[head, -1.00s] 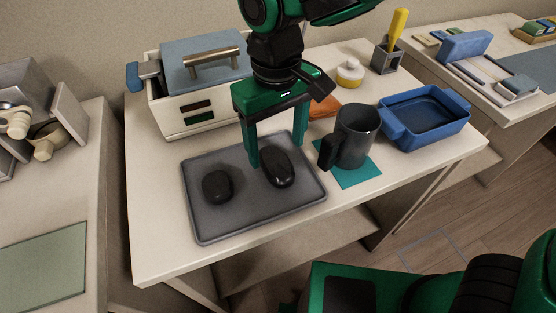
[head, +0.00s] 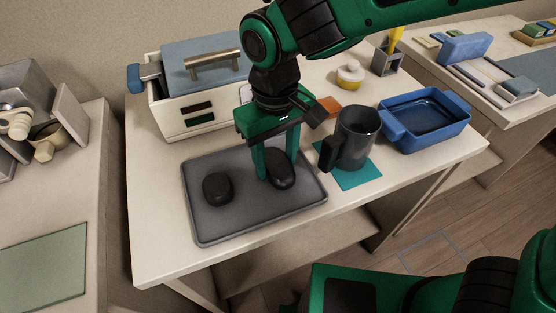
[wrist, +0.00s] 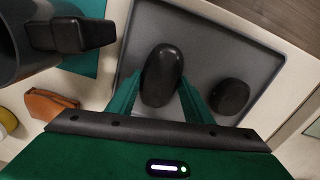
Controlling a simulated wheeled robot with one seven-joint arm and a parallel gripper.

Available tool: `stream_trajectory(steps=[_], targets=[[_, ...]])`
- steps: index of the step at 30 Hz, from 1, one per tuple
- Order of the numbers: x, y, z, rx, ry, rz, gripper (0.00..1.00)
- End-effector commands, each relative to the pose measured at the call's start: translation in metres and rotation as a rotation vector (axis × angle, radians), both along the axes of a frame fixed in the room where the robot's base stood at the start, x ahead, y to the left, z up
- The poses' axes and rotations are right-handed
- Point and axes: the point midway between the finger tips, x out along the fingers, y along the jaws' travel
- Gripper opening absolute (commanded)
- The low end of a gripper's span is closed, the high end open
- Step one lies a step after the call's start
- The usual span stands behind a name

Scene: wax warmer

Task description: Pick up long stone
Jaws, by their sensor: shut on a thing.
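The long stone (head: 281,172) is a smooth black oval on the grey tray (head: 215,229). My gripper (head: 277,173) reaches down over it with green fingers, one on each side, shut on it. In the wrist view the long stone (wrist: 161,75) sits between the two fingers (wrist: 160,98), its far end sticking out past them. A smaller, rounder black stone (head: 217,188) lies on the tray to the left; it also shows in the wrist view (wrist: 230,96). The long stone appears to be still at tray level.
A dark mug (head: 357,138) stands on a teal mat (head: 358,177) close right of the tray. A white warmer box with a blue lid (head: 205,72) is behind. A blue dish (head: 425,119) and an orange item (head: 329,106) are farther right.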

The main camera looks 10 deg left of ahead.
Motion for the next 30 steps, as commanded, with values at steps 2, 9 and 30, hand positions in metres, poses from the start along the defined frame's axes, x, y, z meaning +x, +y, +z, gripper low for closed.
stream_trajectory(steps=[2,9,30], targets=[[0.000,0.000,0.001,0.001,-0.001,0.000,0.14],[0.001,0.000,0.014,0.002,-0.001,-0.002,0.14],[-0.086,0.045,0.100,0.002,-0.001,0.001,0.14]])
